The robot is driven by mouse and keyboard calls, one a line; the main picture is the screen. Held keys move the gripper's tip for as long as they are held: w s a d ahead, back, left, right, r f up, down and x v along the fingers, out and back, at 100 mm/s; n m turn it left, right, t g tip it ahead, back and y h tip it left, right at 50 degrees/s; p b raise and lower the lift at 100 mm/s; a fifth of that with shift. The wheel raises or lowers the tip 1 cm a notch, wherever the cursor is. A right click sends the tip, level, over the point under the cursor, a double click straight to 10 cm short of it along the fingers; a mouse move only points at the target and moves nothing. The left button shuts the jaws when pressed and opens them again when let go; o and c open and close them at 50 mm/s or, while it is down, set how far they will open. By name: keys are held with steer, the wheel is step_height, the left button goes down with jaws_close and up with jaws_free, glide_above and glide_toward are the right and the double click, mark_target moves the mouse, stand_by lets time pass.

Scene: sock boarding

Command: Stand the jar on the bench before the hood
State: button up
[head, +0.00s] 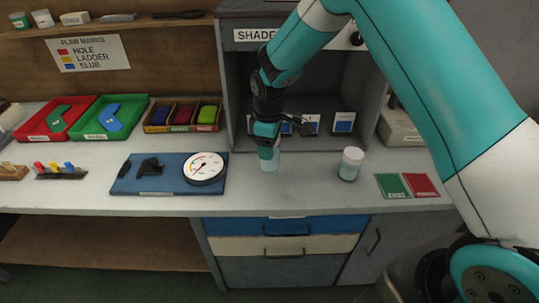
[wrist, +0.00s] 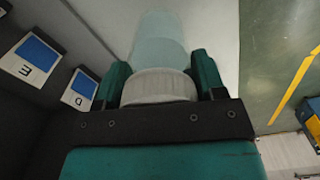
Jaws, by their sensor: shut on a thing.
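A pale, see-through jar (head: 270,161) with a white lid (wrist: 158,86) is in my gripper (head: 268,143), at the front opening of the shade hood (head: 300,85). In the wrist view the green fingers of my gripper (wrist: 161,75) close on both sides of the lid, and the clear jar body (wrist: 158,38) points away from them. The jar looks upright in the head view, its base over or on the pale bench (head: 310,185); I cannot tell whether it touches. Its top is hidden by my gripper in the head view.
A second white-lidded jar (head: 350,163) stands to the right, by green (head: 392,186) and red (head: 420,185) cards. A blue board (head: 150,185) with a dial gauge (head: 204,168) lies left. Labelled cards (head: 343,122) stand inside the hood. Bench space in front is clear.

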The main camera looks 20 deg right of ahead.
steer(key=shift+f, duration=2.55)
steer(key=o, duration=1)
steer(key=shift+r, duration=0.1)
step_height(320, 180, up, 12)
steer(key=shift+f+b, duration=0.15)
steer(key=shift+b, duration=0.75)
steer(key=s+a+r+m+y, duration=0.2)
steer(key=s+r, duration=0.7)
steer(key=s, duration=0.2)
steer(key=s+r, duration=0.1)
steer(key=s, duration=0.5)
steer(key=s+a+r+m+y, duration=0.1)
steer(key=s+r, duration=0.1)
steer(key=s, duration=0.5)
steer(key=s+a+r+m+y, duration=0.1)
steer(key=s, duration=0.6)
steer(key=shift+s+a+r, duration=0.1)
steer(key=shift+a+r, duration=0.05)
steer(key=shift+r, duration=0.1)
